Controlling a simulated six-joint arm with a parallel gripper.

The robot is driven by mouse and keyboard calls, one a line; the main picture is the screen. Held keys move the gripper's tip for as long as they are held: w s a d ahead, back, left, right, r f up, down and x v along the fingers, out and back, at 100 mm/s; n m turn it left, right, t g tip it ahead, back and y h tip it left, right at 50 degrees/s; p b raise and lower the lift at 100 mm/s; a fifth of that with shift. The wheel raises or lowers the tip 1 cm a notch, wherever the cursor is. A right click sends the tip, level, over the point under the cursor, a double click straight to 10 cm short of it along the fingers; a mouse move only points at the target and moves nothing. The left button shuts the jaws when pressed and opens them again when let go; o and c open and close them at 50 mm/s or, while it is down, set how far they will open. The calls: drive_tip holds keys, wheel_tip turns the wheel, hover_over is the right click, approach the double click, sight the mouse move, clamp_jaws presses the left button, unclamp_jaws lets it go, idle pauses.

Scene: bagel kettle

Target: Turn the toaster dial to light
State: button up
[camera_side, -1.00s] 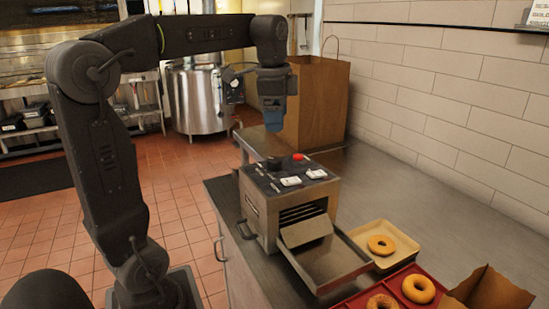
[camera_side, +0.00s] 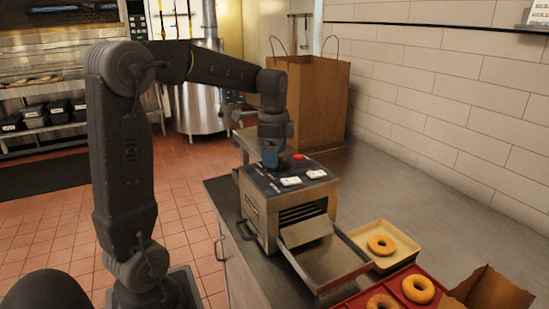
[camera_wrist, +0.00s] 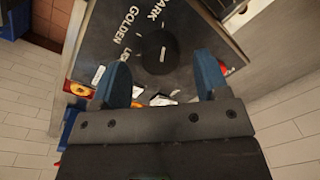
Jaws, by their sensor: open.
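The toaster (camera_side: 290,205) is a steel box with a dark control panel on top, standing on the counter. In the wrist view the round black dial (camera_wrist: 160,48) shows a short white line near its middle. The words DARK, GOLDEN and part of a third label curve along its left side. I cannot tell which label the line marks. My gripper (camera_wrist: 163,78) is open, with one blue finger on each side below the dial in the picture, and nothing between them. In the side view my gripper (camera_side: 270,158) points down at the panel's back left and hides the dial.
A red button (camera_side: 298,157) and white switches (camera_side: 291,181) sit on the panel. A sloping metal chute (camera_side: 325,262) leads from the toaster. A tan tray (camera_side: 408,262) with a bagel and a red tray (camera_side: 403,271) stand at right. A paper bag (camera_side: 322,100) stands behind.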

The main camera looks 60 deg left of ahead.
drive_tip(key=shift+f, duration=0.85)
drive_tip(key=shift+c, duration=0.2)
drive_tip(key=c, duration=0.9)
